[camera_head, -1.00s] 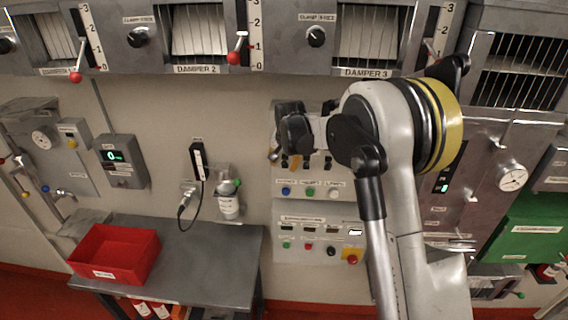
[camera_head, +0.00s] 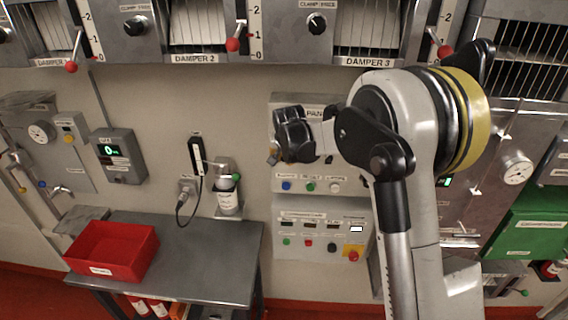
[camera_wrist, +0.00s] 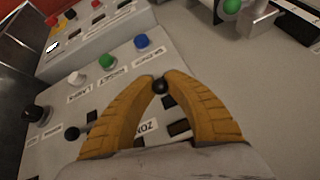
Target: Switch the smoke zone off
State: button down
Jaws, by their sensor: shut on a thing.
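The fire panel (camera_head: 345,185) is a light grey box on the wall, partly hidden behind my arm in the head view. In the wrist view its face carries a label reading "ZON" (camera_wrist: 146,127), dark switches, and a row of white, green and blue buttons. My gripper (camera_wrist: 161,86) has yellow-brown fingers closed around a small black knob or lever tip (camera_wrist: 161,86) on that panel, near the ZON label. In the head view my gripper (camera_head: 275,155) is at the panel's left side. The word smoke is not readable.
A second panel (camera_head: 318,238) with a red button on yellow sits below. A grey bench (camera_head: 205,240) with a red tray (camera_head: 112,252) stands left. Damper levers with red knobs (camera_head: 233,44) line the top.

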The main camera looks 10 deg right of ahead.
aim_at(284, 164)
notch_tip(284, 164, down, 3)
jog(key=t+b, duration=0.2)
jog(key=b, duration=0.2)
jog(key=t+h+b, duration=0.1)
jog(key=t+b, duration=0.2)
jog(key=b, duration=0.2)
jog(key=shift+s+f, duration=0.15)
jog(key=t+b, duration=0.1)
jog(key=b, duration=0.2)
jog(key=shift+f+t+h+b, duration=0.25)
jog(key=shift+t+h+b, duration=0.1)
jog(key=shift+t+h, duration=0.05)
jog(key=shift+w+n+t+b, duration=0.3)
jog(key=shift+t+b, duration=0.2)
jog(key=shift+b, duration=0.35)
jog(key=c, duration=1.3)
grip_release()
jog(key=shift+s+r, duration=0.1)
jog(key=shift+s, duration=0.05)
